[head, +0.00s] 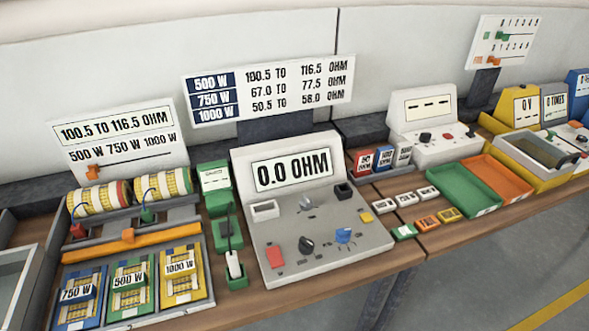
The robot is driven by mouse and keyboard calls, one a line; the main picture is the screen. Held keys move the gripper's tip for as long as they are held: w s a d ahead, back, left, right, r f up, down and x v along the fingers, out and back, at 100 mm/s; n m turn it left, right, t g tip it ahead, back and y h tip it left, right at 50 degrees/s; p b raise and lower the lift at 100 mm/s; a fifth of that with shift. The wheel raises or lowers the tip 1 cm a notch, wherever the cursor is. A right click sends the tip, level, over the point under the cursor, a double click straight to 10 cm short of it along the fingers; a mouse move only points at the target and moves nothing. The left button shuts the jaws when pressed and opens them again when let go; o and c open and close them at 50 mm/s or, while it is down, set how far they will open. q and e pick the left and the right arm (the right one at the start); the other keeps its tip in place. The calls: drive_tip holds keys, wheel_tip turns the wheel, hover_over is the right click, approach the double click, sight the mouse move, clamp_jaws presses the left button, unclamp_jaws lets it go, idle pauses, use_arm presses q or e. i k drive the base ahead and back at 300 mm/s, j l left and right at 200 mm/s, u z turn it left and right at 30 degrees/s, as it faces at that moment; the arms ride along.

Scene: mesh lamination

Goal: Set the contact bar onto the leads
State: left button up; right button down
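An orange bar (128,240) with a small raised grip lies across the grey fixture at the left; it looks like the contact bar. Behind it are two yellow mesh rolls (98,198) (163,185), with a red clip (78,231) and a green clip (148,215) on dark wires in front. I cannot make out clearly which parts are the leads or whether the bar touches them. The meter (291,172) reads 0.0 OHM. Neither of my grippers is in view.
Mesh cards marked 750 W (78,293), 500 W (130,283) and 1000 W (181,268) lie in front of the bar. A green holder (229,236) with a white-tipped tool stands left of the meter console. Green (462,190) and orange (497,178) trays sit further right.

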sight(129, 242)
drive_tip(key=k+u, duration=0.2)
drive_tip(key=u, duration=0.95)
